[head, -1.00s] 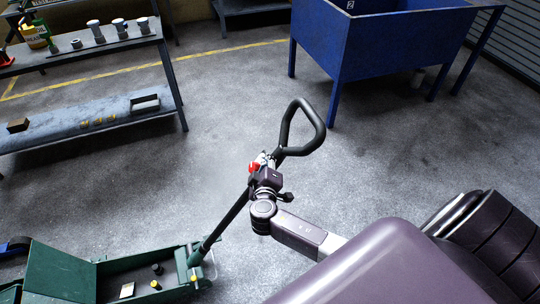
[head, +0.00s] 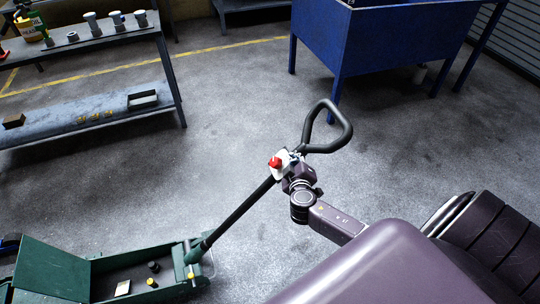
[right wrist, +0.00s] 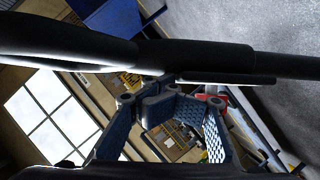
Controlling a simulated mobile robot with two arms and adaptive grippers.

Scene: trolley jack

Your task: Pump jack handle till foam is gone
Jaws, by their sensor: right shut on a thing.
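The green trolley jack (head: 150,272) stands on the floor at the bottom left of the head view. Its long black jack handle (head: 243,212) leans up and to the right from the jack and ends in a loop grip (head: 345,130). My right gripper (head: 288,166) is shut on the handle just below the loop, beside a red knob on a white fitting (head: 275,162). In the right wrist view the handle (right wrist: 200,58) crosses at my right fingertips (right wrist: 172,92). No foam can be made out. My left gripper is not in view.
A grey workbench (head: 178,95) with cups and small parts stands at the upper left. A blue bin on legs (head: 390,45) stands at the upper right. The concrete floor between them and around the handle is clear.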

